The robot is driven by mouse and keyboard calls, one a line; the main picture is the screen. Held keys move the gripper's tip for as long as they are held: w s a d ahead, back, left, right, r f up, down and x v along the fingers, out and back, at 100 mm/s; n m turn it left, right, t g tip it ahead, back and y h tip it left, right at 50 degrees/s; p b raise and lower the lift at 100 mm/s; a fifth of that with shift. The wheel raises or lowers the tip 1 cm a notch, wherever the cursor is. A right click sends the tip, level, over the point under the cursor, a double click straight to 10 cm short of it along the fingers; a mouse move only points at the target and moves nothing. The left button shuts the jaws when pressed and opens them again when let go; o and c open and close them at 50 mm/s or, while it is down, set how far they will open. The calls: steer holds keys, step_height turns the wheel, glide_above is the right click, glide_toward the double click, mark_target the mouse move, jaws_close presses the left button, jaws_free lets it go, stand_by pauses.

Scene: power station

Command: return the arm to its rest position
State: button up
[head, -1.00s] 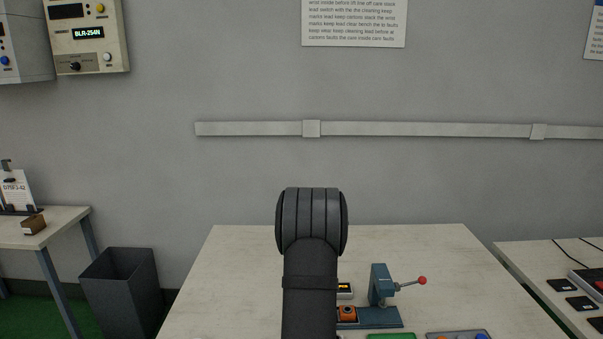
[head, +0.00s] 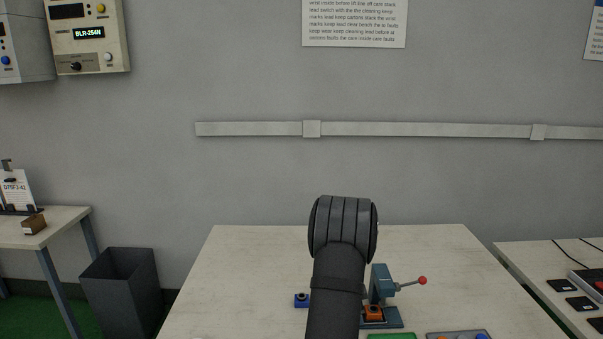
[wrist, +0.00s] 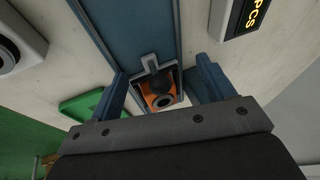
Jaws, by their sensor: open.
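My arm (head: 340,260) rises in the middle of the head view, over the bench, and hides my gripper there. In the wrist view my gripper (wrist: 160,84) is open, with its two blue fingers apart. An orange block with a dark ring (wrist: 161,100) shows between the fingers in that picture, seated in the blue base of a press. No contact between fingers and block can be made out. In the head view the orange block (head: 373,312) sits in the press (head: 382,284), just right of my forearm.
The press has a red-knobbed lever (head: 422,281) sticking out right. A blue block (head: 301,300) lies left of my forearm. A green pad (head: 391,336) and a grey button panel (head: 458,335) are at the front edge. The bench's back left (head: 250,250) is clear.

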steer(key=shift+s+d+f, duration=0.15)
steer(key=shift+d, duration=1)
steer(key=shift+v, duration=0.95)
steer(key=shift+a+r, duration=0.2)
steer(key=shift+r, duration=0.3)
